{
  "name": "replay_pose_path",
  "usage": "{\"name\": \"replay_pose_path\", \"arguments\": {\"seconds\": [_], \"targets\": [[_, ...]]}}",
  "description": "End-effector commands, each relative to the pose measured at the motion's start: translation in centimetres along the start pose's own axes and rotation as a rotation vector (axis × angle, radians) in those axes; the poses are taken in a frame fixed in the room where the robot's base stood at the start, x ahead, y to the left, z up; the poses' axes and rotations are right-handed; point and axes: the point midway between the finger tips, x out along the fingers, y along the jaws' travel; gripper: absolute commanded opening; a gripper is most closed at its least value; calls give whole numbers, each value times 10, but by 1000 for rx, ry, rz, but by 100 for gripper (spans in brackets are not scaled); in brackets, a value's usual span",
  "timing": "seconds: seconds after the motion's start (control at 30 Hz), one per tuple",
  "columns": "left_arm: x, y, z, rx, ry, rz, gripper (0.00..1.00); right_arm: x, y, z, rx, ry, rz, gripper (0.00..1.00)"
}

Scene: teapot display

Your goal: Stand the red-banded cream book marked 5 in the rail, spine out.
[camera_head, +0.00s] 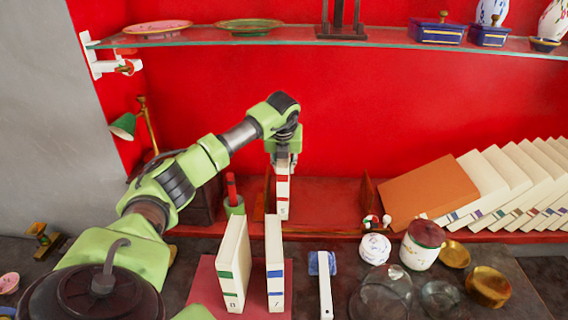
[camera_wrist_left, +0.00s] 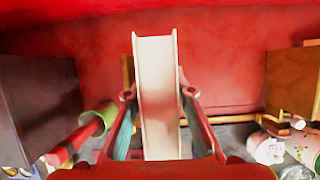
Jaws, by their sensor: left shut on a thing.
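The red-banded cream book marked 5 (camera_head: 282,200) is upright in my left gripper (camera_head: 283,160), with its banded spine facing the head camera. The fingers are shut on its upper part. In the left wrist view the book (camera_wrist_left: 158,90) stands between the two fingers (camera_wrist_left: 160,110). The rail has a wooden end piece (camera_head: 369,200) at right and another just left of the book. The book is close beside the left end piece. I cannot tell whether its foot touches the shelf. My right gripper is not in view.
Two cream books, green-banded (camera_head: 233,265) and blue-banded (camera_head: 274,265), stand on a red mat (camera_head: 205,285) in front. A green cup (camera_head: 235,207) is left of the rail. An orange book (camera_head: 430,190) and several cream books lean at right. A glass shelf (camera_head: 340,42) runs above.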

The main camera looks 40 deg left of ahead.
Motion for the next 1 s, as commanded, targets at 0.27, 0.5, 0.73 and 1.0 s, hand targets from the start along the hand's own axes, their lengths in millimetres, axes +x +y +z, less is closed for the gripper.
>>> {"name": "replay_pose_path", "arguments": {"seconds": [0.27, 0.5, 0.73, 1.0], "targets": [[5, 0, -1, -1, -4, -2, 0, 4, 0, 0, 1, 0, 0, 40], [5, 0, -1, -1, -4, -2, 0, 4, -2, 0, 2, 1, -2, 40], [7, 0, -2, -1, -3, -2, 0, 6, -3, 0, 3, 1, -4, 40], [10, 0, -3, -1, -3, -2, 28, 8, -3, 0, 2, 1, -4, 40]]}}
